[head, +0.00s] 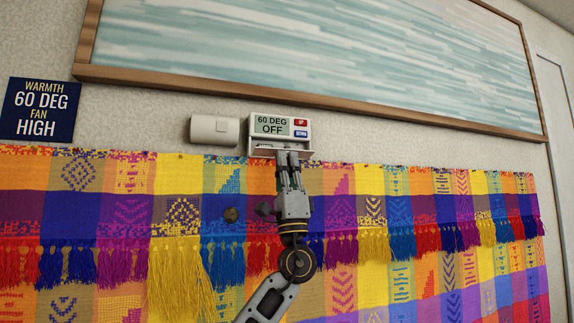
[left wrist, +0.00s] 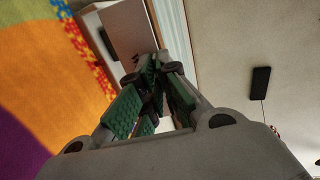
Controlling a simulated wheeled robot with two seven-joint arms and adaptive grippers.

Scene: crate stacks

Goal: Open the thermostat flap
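The thermostat (head: 271,126) is a white box on the wall in the head view. Its screen reads 60 DEG OFF, with a red UP and a blue DOWN button beside it, all uncovered. In the left wrist view the fingertips (left wrist: 158,64) meet beside the thermostat's white and brownish faces (left wrist: 122,28). I cannot tell whether they touch the flap. My right gripper is not in view.
A small white wall box (head: 214,130) is left of the thermostat. A dark blue sign (head: 40,109) reads WARMTH 60 DEG, FAN HIGH. A framed picture (head: 320,97) hangs above. A colourful fringed textile (head: 400,215) covers the wall below.

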